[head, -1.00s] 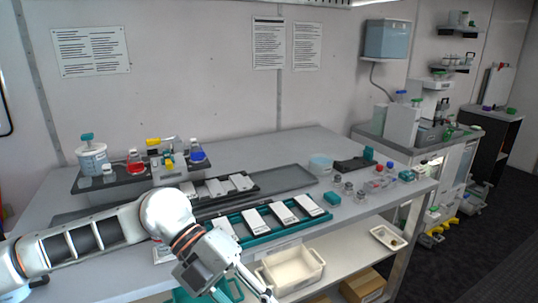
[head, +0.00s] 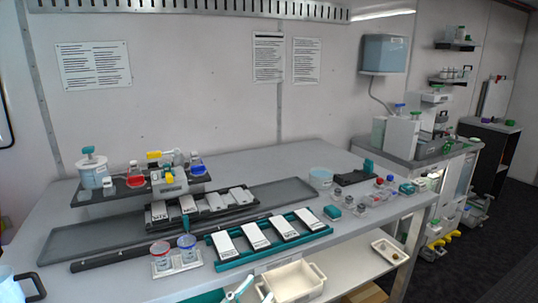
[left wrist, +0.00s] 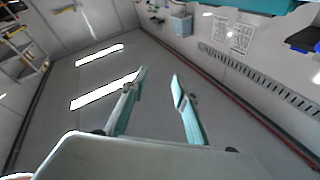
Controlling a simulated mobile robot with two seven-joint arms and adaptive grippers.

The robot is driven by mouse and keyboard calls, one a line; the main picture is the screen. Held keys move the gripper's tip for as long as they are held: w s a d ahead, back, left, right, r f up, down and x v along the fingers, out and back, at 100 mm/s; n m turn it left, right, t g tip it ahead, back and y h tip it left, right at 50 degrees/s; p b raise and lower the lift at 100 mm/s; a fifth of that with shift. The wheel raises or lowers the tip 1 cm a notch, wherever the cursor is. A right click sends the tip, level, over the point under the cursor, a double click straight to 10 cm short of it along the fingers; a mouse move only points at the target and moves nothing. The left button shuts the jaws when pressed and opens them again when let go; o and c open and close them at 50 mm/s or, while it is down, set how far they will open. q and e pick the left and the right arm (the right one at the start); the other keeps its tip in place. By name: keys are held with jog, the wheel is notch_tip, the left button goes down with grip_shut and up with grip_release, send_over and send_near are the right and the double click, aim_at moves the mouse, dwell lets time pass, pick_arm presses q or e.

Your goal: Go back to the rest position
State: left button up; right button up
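My left gripper (head: 253,286) shows only as its fingertips at the bottom edge of the head view, in front of the bench and beside a cream bin. In the left wrist view its two teal fingers (left wrist: 159,76) stand apart with nothing between them, so it is open and empty. That view looks toward the ceiling and upper walls. My right gripper is not in view.
The bench (head: 110,215) holds a teal rack (head: 262,262) with white blocks, a dark tray (head: 240,210), a cup holder (head: 178,268) and a raised shelf (head: 118,192) with flasks. The cream bin (head: 292,280) is below. A pitcher (head: 12,288) stands bottom left.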

pick_arm(q)
jog(key=s+a+f+n+g+y, duration=0.1)
jog(key=s+a+f+n+y, duration=0.2)
jog(key=f, duration=0.5)
jog(key=s+a+f+n+y, duration=0.1)
jog(key=a+f+n+y, duration=0.2)
jog(key=a+f+y, duration=0.4)
jog(key=s+a+f+n+g, duration=0.1)
jog(key=s+a+f+g, duration=0.1)
jog(key=s+f, duration=0.3)
jog(key=s+a+f+n+g+y, duration=0.1)
jog(key=s+a+f, duration=0.3)
jog(key=f, duration=0.6)
jog(key=shift+s+a+f+g, duration=0.35)
jog(key=shift+s+g, duration=0.25)
jog(key=shift+s, duration=0.6)
